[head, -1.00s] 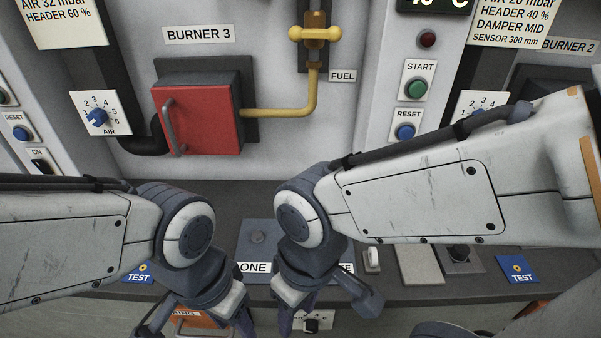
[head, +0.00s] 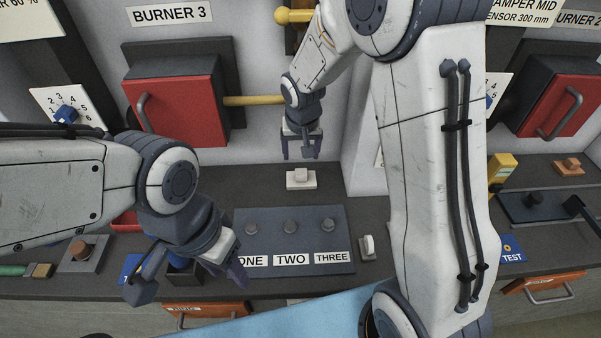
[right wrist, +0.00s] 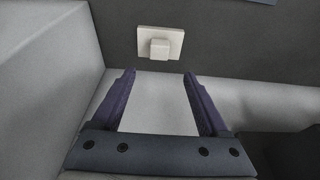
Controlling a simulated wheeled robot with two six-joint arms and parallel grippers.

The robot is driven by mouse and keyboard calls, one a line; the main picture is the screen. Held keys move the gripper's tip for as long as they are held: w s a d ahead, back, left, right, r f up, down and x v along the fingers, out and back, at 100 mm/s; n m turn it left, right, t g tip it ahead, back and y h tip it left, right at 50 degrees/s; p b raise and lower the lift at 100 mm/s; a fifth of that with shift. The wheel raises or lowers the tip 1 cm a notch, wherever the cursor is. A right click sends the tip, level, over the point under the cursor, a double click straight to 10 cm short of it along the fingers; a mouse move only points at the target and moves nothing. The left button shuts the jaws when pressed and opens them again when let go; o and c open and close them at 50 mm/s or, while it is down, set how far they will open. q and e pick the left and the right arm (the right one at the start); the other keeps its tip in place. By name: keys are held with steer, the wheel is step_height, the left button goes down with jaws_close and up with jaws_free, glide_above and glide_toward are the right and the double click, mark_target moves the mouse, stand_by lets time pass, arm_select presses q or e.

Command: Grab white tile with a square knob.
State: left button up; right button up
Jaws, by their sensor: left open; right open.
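The white tile with a square knob (head: 301,179) lies on the dark counter behind the numbered panel. It also shows in the right wrist view (right wrist: 160,43), ahead of the fingertips and roughly centred between them. My right gripper (head: 301,152) is open and empty, pointing down just above and behind the tile, apart from it. In the right wrist view its two purple fingers (right wrist: 160,75) have nothing between them. My left gripper (head: 190,284) is open and empty at the counter's front edge, left of the panel.
A grey panel (head: 246,226) labelled ONE, TWO, THREE, with dark knobs, stands in front of the tile. A small white switch (head: 368,246) is right of it. The red burner box (head: 178,105) and yellow pipe (head: 250,100) are on the wall. My right arm hides the counter right of centre.

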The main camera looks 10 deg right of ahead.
mark_target(301, 172)
steer(key=x, duration=0.6)
steer(key=s+p+x, duration=0.1)
steer(key=x, duration=0.2)
steer(key=shift+w+f, duration=0.1)
steer(key=shift+f, duration=0.25)
steer(key=shift+r, duration=0.1)
jaws_close()
